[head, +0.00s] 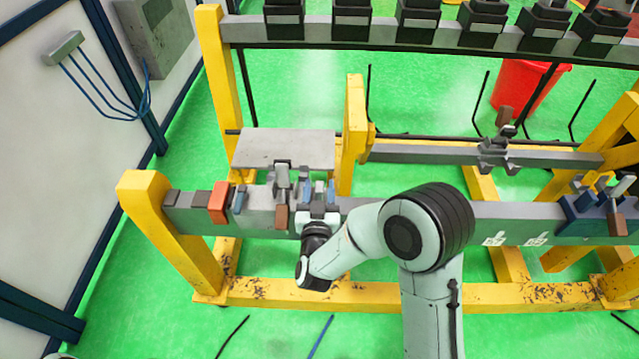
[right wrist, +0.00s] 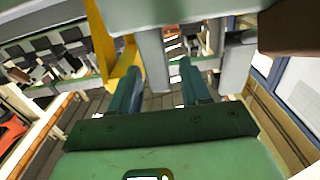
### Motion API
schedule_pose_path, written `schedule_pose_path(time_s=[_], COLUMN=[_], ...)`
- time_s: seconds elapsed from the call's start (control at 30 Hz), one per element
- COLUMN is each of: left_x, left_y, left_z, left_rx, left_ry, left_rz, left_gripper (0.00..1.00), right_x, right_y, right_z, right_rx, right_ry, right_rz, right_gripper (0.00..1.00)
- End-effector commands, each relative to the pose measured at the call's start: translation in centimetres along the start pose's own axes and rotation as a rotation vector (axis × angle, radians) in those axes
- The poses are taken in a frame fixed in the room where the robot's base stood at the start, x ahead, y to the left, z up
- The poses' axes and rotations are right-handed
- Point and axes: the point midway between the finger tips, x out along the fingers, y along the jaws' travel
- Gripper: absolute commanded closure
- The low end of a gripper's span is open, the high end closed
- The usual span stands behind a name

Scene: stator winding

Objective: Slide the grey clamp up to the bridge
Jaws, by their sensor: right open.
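A grey clamp (head: 283,185) with a brown handle (head: 281,216) sits on the left part of the front grey rail (head: 400,208). My right gripper (head: 320,190) is just right of this clamp, over the rail, with its two blue fingers apart. In the right wrist view the open fingers (right wrist: 157,78) stand on either side of a gap, with grey parts beyond; I cannot tell whether they touch anything. I cannot tell for sure which part is the bridge; a grey block (head: 258,208) stands on the rail left of the clamp. My left gripper is not in view.
A red-orange block (head: 218,202) sits farther left on the rail. A grey plate (head: 285,148) lies behind the clamp. Another grey clamp (head: 497,152) is on the back rail, and a blue fixture (head: 590,215) stands at the right. Yellow posts (head: 160,225) hold the frame.

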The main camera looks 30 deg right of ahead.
Motion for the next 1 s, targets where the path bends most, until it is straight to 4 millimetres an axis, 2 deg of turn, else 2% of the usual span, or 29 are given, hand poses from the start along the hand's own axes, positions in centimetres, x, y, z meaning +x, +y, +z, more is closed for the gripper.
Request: schedule_pose_path(time_s=[0.13,0.4,0.53,0.57,0.7,0.9,1.0], left_x=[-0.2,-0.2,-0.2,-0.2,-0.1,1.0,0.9], left_y=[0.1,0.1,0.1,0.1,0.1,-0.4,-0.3], left_z=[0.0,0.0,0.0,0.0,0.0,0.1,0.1], left_rx=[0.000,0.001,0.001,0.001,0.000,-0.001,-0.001], left_ry=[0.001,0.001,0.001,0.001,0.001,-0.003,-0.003], left_rz=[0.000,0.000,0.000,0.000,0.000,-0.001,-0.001], left_gripper=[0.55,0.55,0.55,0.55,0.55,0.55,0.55], right_x=[0.9,0.9,0.9,0.9,0.9,0.9,0.9], right_y=[0.0,0.0,0.0,0.0,-0.1,-1.0,-1.0], right_z=[-0.1,0.0,0.0,0.0,0.0,0.1,0.0], right_rx=[0.000,-0.001,-0.001,-0.001,0.000,0.001,0.000], right_ry=[0.001,0.000,0.000,0.000,0.001,0.002,0.001], right_rz=[0.000,-0.001,-0.001,-0.001,-0.001,-0.002,-0.003], right_gripper=[0.53,0.53,0.95,1.00,1.00,1.00,1.00])
